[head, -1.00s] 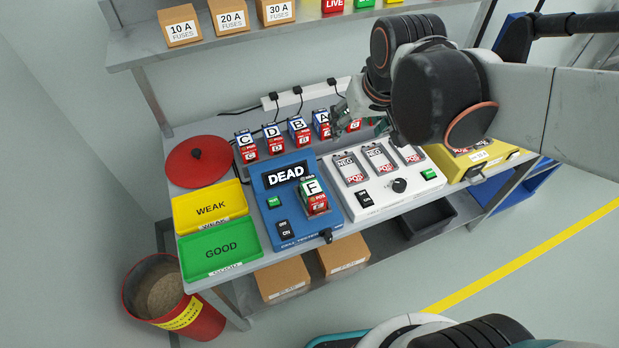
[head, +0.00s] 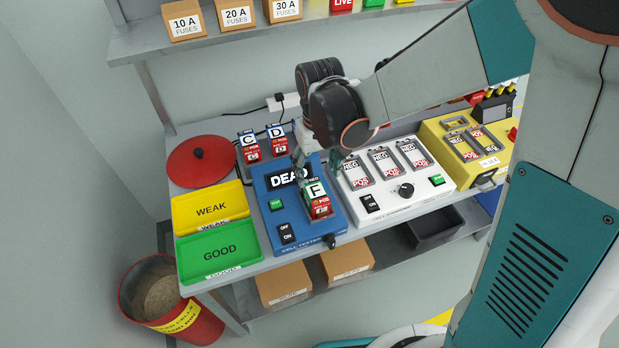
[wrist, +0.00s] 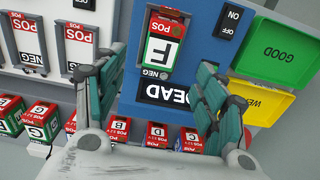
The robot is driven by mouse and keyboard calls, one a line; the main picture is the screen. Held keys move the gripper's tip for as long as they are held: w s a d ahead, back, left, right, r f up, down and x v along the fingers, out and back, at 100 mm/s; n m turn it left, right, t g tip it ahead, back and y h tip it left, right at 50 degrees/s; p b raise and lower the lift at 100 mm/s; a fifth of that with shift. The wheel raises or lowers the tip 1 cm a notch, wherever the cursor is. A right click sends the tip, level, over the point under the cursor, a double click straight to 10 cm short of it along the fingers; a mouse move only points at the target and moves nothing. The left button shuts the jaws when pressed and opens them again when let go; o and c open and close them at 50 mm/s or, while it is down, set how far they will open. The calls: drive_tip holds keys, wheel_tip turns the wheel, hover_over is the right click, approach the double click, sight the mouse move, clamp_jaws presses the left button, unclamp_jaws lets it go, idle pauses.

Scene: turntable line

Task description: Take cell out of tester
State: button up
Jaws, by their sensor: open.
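The blue cell tester (head: 273,217) stands on the bench, and its display reads DEAD in the wrist view (wrist: 163,95). My gripper (wrist: 158,75) is open and empty above the tester's display end. Its fingers are spread to either side of the display, just short of the cell's NEG end. In the head view my wrist hides part of the display and the cells behind.
Cells C (head: 249,146) and D (head: 277,139) stand behind the tester with others in a row. A white charger-like unit (head: 385,205) is right of it. Yellow WEAK (head: 185,222) and green GOOD (head: 190,262) trays and a red lid (head: 182,165) are left.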

sight(316, 190)
wheel_tip(316, 190, down, 10)
drive_tip(key=b, duration=0.3)
drive_tip(key=shift+a, duration=0.1)
drive_tip(key=shift+r, duration=0.1)
drive_tip(key=shift+c, duration=0.2)
clamp_jaws()
drive_tip(key=shift+r, duration=0.1)
